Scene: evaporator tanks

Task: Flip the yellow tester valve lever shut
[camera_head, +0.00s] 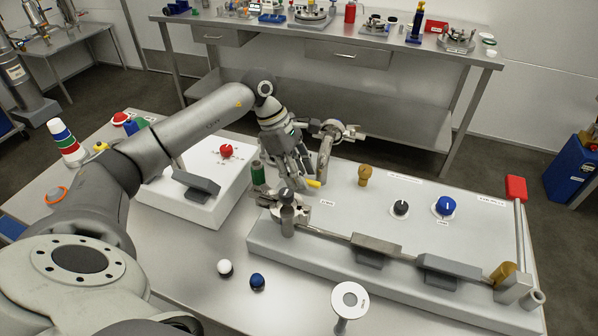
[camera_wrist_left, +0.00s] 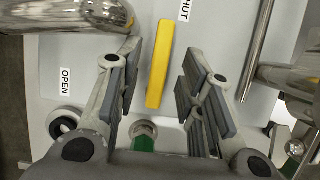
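The yellow tester valve lever (camera_wrist_left: 159,65) stands nearly upright in the left wrist view, between my left gripper's fingers. An OPEN label (camera_wrist_left: 66,83) is to its left and a partly cropped SHUT label (camera_wrist_left: 185,9) is near its upper end. My left gripper (camera_wrist_left: 157,76) is open, with a gap visible on both sides of the lever. In the head view, only a small part of the lever (camera_head: 314,184) shows beside the left gripper (camera_head: 308,178); the rest is hidden. My right gripper is not in view.
A green-topped part (camera_head: 258,173) and metal fittings (camera_head: 287,212) stand close to the left gripper. A metal pipe (camera_head: 325,236) runs along the panel's front. Blue (camera_head: 445,206) and black (camera_head: 401,208) knobs are to the right. A red knob (camera_head: 226,151) is to the left.

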